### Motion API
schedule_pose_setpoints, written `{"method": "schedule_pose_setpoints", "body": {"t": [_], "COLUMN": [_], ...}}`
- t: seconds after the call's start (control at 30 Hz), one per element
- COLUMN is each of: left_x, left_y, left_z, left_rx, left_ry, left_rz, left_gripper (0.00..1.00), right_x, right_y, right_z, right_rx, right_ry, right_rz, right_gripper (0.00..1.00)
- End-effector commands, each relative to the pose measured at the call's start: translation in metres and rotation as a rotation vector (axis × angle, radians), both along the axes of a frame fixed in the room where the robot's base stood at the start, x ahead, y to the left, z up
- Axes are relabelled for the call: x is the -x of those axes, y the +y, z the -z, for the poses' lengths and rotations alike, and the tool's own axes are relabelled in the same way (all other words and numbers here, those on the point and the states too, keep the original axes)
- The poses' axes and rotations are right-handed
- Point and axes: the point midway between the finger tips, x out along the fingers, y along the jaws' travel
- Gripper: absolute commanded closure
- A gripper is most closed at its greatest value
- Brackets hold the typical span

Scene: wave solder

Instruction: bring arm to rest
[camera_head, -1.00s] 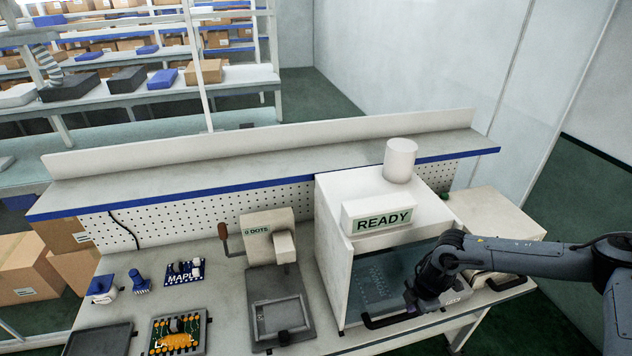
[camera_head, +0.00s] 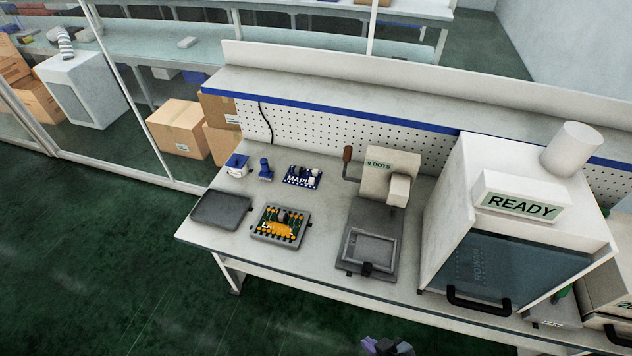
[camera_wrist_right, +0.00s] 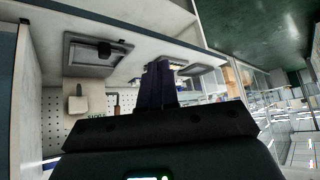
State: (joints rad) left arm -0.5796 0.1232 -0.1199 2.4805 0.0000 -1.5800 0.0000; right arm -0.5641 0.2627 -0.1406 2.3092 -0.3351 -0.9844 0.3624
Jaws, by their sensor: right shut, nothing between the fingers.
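My right gripper (camera_head: 388,346) shows at the bottom edge of the head view, over the dark green floor in front of the bench. My left gripper is in neither view.
The white bench (camera_head: 330,272) holds a READY machine (camera_head: 449,190) with a black front handle (camera_head: 478,302), a press (camera_head: 391,165), a grey tray (camera_head: 221,209) and a board in a frame (camera_head: 280,227). Green floor (camera_head: 130,270) in front is clear.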

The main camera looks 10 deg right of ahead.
Motion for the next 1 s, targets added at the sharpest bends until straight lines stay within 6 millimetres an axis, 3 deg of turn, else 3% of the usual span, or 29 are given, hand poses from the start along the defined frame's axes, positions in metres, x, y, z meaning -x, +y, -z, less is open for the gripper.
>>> {"method": "schedule_pose_setpoints", "body": {"t": [0.2,0.47,0.5,0.8,1.0], "left_x": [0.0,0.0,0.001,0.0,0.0], "left_y": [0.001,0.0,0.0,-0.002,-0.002], "left_z": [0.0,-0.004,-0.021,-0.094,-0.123], "left_rx": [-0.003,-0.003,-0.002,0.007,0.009], "left_ry": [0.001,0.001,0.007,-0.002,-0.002], "left_rz": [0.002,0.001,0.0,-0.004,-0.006], "left_gripper": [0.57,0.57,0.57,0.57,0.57], "right_x": [0.012,0.056,0.055,0.055,0.054], "right_y": [-0.025,-0.053,-0.053,-0.052,-0.052], "right_z": [-0.032,-0.035,-0.056,-0.124,-0.153], "right_rx": [0.032,0.176,0.17,0.17,0.17], "right_ry": [0.123,0.357,0.35,0.348,0.348], "right_rz": [0.184,0.138,0.144,0.145,0.145], "right_gripper": [1.0,1.0,1.0,1.0,1.0]}}
